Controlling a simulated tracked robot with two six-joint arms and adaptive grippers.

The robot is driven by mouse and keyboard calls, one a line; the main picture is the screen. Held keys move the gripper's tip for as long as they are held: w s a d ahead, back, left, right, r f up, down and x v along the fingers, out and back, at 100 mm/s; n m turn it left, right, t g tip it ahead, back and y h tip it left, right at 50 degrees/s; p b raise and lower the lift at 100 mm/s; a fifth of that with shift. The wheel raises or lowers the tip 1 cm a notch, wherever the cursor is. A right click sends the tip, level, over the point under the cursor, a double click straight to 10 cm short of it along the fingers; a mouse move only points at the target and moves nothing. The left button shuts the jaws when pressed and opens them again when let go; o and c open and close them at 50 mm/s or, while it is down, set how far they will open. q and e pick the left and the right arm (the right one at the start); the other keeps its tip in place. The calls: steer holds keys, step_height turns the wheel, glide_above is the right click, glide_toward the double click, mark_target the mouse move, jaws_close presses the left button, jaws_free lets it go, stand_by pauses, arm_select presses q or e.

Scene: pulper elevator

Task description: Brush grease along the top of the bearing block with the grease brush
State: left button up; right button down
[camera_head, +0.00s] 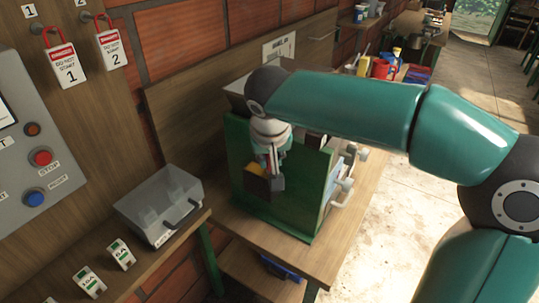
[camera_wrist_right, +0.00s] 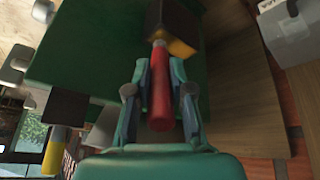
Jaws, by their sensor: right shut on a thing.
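My right gripper (camera_head: 274,172) is shut on the red handle of the grease brush, and the handle (camera_wrist_right: 160,85) shows between the fingers in the right wrist view. My left gripper is not in view.
The machine stands on a wooden bench (camera_head: 357,190). Pale fittings (camera_head: 343,190) stick out on its right side. A clear-lidded box (camera_head: 160,205) stands on a ledge at the left, below a grey control panel (camera_head: 35,150). Red and yellow containers (camera_head: 380,68) stand farther back.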

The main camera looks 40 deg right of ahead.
steer(key=shift+f+b, duration=0.35)
steer(key=shift+f, duration=0.05)
steer(key=shift+w, duration=0.1)
stand_by(0.3)
steer(key=shift+w+a+r+p, duration=0.1)
steer(key=shift+w+a+p, duration=0.15)
steer(key=shift+w, duration=0.2)
steer(key=shift+w+a+p, duration=0.15)
steer(key=shift+w+p, duration=0.05)
steer(key=shift+w, duration=0.25)
steer(key=shift+w, duration=0.1)
steer(key=shift+w+a+p, duration=0.3)
steer(key=shift+w+a, duration=0.1)
steer(key=shift+w, duration=0.45)
steer(key=shift+w, duration=0.1)
steer(key=shift+w+a+p, duration=0.35)
steer(key=shift+w+a, duration=0.05)
steer(key=shift+w, duration=0.45)
